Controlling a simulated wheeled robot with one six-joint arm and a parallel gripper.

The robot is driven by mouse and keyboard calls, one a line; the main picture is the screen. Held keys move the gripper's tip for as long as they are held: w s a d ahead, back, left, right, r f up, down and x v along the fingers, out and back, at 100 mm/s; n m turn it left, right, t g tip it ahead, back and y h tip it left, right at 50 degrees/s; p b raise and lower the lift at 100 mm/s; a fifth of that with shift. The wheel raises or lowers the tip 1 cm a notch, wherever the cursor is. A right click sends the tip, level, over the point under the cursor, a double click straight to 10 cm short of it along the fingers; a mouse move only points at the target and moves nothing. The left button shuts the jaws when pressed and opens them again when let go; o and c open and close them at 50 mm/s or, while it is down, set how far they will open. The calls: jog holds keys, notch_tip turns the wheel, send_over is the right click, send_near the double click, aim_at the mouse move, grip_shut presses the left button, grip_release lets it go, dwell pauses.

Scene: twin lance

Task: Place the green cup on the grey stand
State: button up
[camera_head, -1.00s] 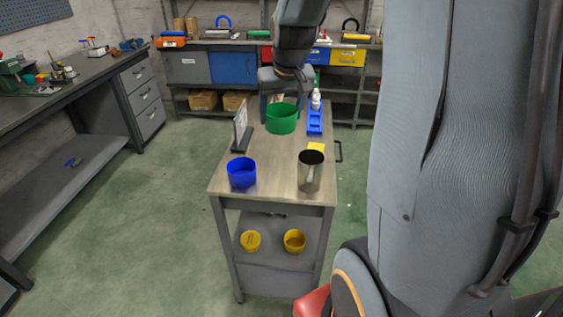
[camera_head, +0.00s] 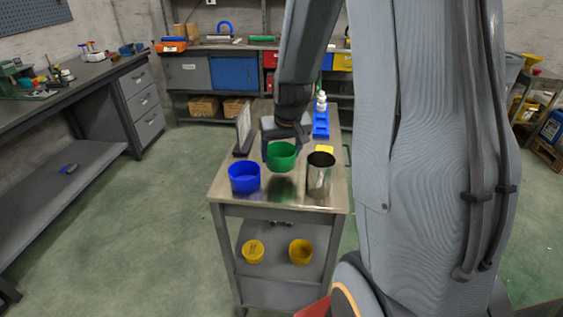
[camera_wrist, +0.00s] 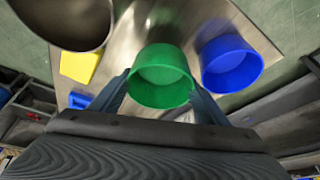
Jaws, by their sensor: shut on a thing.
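The green cup (camera_head: 281,157) is upright over the middle of the trolley top, between the blue cup and the metal cup. My gripper (camera_head: 283,146) is shut on it from the far side. In the wrist view the green cup (camera_wrist: 160,88) sits between both fingers of my gripper (camera_wrist: 162,79), its open, empty inside showing. A dark greenish patch lies on the trolley top below the cup, which looks raised above the surface. I cannot make out a separate grey stand; the trolley (camera_head: 279,211) itself has a grey frame.
A blue cup (camera_head: 244,178) stands left and a tall metal cup (camera_head: 319,177) right, both close by. Two yellow things lie on the lower shelf.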

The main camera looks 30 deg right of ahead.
jog(key=shift+f, duration=1.85)
jog(key=shift+f+b, duration=0.15)
jog(key=shift+b, duration=0.15)
jog(key=o, duration=0.7)
jog(key=shift+o, duration=0.3)
jog(key=v, duration=1.1)
jog(key=shift+w+b, duration=0.15)
jog(key=shift+b, duration=0.2)
jog(key=s+a+f+n+g, duration=0.2)
jog(key=s+a+f, duration=0.4)
jog(key=s+a, duration=0.6)
jog(key=s+g, duration=0.1)
jog(key=s, duration=0.2)
jog(key=shift+s+g+y, duration=0.15)
jog(key=shift+g+y, duration=0.25)
